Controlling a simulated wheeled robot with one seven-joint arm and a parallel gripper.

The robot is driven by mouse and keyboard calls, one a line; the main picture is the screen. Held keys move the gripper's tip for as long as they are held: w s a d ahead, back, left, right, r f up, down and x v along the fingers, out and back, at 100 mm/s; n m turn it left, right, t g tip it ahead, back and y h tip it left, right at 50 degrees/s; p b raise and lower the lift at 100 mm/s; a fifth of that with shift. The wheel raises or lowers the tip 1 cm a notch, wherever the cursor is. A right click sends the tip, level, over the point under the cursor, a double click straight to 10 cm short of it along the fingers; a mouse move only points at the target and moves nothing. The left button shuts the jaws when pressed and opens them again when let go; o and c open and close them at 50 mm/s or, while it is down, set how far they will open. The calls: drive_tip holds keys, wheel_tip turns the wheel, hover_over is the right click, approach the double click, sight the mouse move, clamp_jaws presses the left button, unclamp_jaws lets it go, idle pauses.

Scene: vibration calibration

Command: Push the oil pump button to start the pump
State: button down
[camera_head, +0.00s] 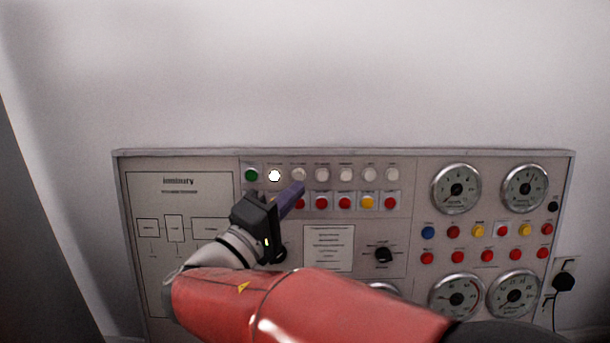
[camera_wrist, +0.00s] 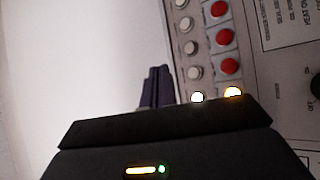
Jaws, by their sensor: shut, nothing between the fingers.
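The control panel (camera_head: 385,220) on the wall carries rows of buttons; their small labels are too blurred to tell which is the oil pump button. The top row has a green light (camera_head: 251,175), a brightly lit white light (camera_head: 274,175) and several unlit white ones. Below it is a row of red and yellow buttons, partly hidden by my gripper (camera_head: 300,187). My gripper is shut and empty, its dark purple fingers pointing towards the panel. In the wrist view the fingers (camera_wrist: 157,88) show beside the white lights, with a glowing yellow button (camera_wrist: 232,92) near. Contact cannot be told.
Round gauges (camera_head: 457,188) and more coloured buttons (camera_head: 478,230) fill the panel's right side. A black rotary knob (camera_head: 384,255) and a printed notice (camera_head: 328,247) sit below the button rows. A black plug (camera_head: 564,281) projects at the right. The wall above is bare.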

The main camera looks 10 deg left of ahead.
sight(299, 176)
drive_tip(key=w+a+f, duration=0.1)
drive_tip(key=w, duration=0.5)
drive_tip(key=shift+w+a+f, duration=0.2)
drive_tip(key=shift+w+a, duration=0.1)
drive_tip(key=shift+w, duration=0.1)
idle(1.7)
drive_tip(key=shift+w+a+f, duration=0.1)
drive_tip(key=shift+w, duration=0.3)
drive_tip(key=shift+w+a+b, duration=0.1)
drive_tip(key=shift+w+b, duration=0.2)
drive_tip(key=shift+w, duration=0.05)
idle(0.5)
drive_tip(key=shift+s, duration=0.1)
drive_tip(key=shift+s+d+b, duration=0.25)
drive_tip(key=shift+s+b, duration=0.2)
drive_tip(key=shift+s, duration=0.2)
